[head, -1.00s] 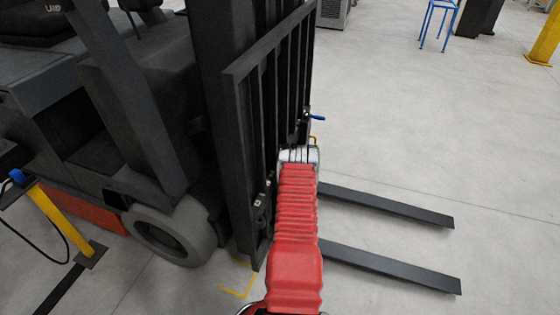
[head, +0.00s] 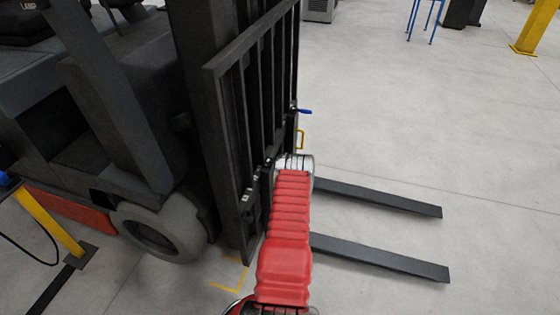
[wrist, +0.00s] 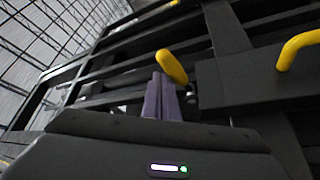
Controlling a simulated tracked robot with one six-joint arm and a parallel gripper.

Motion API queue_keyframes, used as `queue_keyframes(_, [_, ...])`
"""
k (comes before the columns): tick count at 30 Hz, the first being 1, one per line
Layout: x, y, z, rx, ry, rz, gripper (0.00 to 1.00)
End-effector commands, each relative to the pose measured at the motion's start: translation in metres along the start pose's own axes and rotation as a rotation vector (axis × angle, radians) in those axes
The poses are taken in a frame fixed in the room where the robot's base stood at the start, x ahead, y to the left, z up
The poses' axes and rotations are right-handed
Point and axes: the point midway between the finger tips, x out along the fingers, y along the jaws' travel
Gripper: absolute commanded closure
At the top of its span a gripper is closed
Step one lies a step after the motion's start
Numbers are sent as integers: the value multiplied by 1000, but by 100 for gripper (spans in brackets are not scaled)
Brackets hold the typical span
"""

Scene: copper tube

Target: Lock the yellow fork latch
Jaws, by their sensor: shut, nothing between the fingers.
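In the wrist view, a short yellow lever (wrist: 172,66) with a rounded end sticks out from the black carriage, slanting just above and right of my fingertips. My gripper (wrist: 158,80) has its two purple-grey fingers shut together, with nothing held. I cannot tell whether the fingers touch the lever. A second yellow handle (wrist: 298,48), curved, is at the right edge of that view. In the head view, a small yellow handle (head: 300,138) shows beside the carriage, just past the end of my red arm. My fingers are hidden there.
The black forklift carriage (head: 247,140) rises left of my arm. Two forks (head: 378,197) extend right, low over the floor. A blue-handled lever (head: 304,111) sits above the yellow handle. A grey wheel (head: 163,228) is at the left. Open floor (head: 430,110) lies to the right.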

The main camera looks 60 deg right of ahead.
Motion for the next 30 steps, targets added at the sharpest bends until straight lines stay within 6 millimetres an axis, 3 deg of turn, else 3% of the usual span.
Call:
queue_keyframes(15, [-10,-17,18,0,-10,-6,100])
queue_keyframes(30, [-15,-19,22,1,-20,-8,100])
